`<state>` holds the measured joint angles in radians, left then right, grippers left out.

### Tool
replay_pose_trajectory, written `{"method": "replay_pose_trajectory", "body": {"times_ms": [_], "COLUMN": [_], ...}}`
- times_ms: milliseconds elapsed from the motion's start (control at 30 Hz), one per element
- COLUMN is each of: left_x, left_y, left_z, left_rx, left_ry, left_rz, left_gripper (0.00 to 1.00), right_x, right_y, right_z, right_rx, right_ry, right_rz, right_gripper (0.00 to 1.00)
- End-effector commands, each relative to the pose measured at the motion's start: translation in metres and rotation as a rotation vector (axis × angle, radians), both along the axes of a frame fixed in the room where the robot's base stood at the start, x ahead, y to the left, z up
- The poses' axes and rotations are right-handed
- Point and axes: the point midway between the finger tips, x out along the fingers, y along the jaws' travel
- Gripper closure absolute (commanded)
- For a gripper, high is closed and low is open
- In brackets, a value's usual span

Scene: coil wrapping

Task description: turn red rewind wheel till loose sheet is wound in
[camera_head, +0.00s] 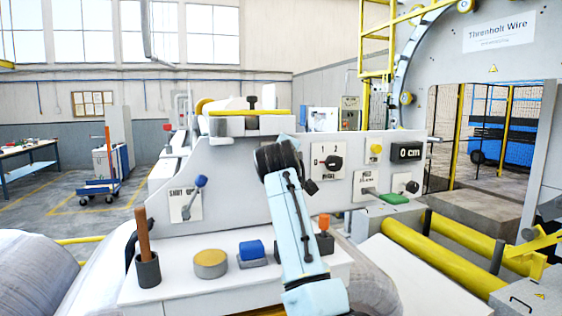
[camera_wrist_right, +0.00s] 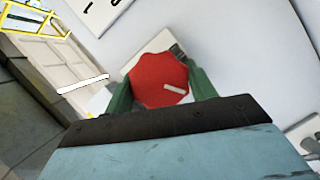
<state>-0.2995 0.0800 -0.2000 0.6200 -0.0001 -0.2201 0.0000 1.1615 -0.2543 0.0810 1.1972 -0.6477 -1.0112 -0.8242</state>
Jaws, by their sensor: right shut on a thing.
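The red wheel (camera_wrist_right: 165,80) shows in the right wrist view, roughly octagonal with a small pale mark on its face. It sits between the two green fingers of my right gripper (camera_wrist_right: 160,92), which is shut on it. In the head view my right arm (camera_head: 297,230) reaches up from the bottom to the grey machine panel (camera_head: 240,200), and its dark wrist hides the wheel and fingers there. The counter display (camera_head: 406,152) on the panel reads 0 cm. I cannot make out a loose sheet for certain. My left gripper is not in view.
The panel carries a blue-tipped lever (camera_head: 200,182), a black knob (camera_head: 333,162) and a yellow button (camera_head: 375,149). The white ledge holds a cup with a wooden handle (camera_head: 147,262), a yellow-topped tin (camera_head: 210,263) and a blue block (camera_head: 251,249). Yellow rollers (camera_head: 428,258) lie at right.

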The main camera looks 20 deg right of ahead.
Motion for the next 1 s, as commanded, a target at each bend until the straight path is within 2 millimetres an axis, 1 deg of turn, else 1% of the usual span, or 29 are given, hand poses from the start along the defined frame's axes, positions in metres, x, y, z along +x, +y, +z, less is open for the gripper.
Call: {"method": "replay_pose_trajectory", "body": {"times_ms": [167, 567, 600, 733, 1000], "left_x": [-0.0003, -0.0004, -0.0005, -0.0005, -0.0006], "left_y": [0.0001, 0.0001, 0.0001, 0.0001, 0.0], "left_z": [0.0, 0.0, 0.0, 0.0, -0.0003], "left_rx": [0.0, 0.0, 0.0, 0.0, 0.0], "left_ry": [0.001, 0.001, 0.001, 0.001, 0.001], "left_rz": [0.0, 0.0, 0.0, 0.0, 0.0], "left_gripper": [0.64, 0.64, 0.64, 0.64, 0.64], "right_x": [0.0002, 0.0002, 0.0002, 0.0001, -0.0002], "right_y": [0.0005, 0.0004, 0.0005, 0.0004, 0.0002], "right_z": [-0.0006, -0.0005, -0.0004, -0.0003, 0.0], "right_rx": [0.029, 0.032, 0.032, 0.031, 0.03], "right_ry": [0.002, 0.002, 0.001, 0.002, 0.001], "right_rz": [0.002, 0.002, 0.001, 0.001, 0.001], "right_gripper": [0.67, 0.67, 0.4, 0.23, 0.23]}}
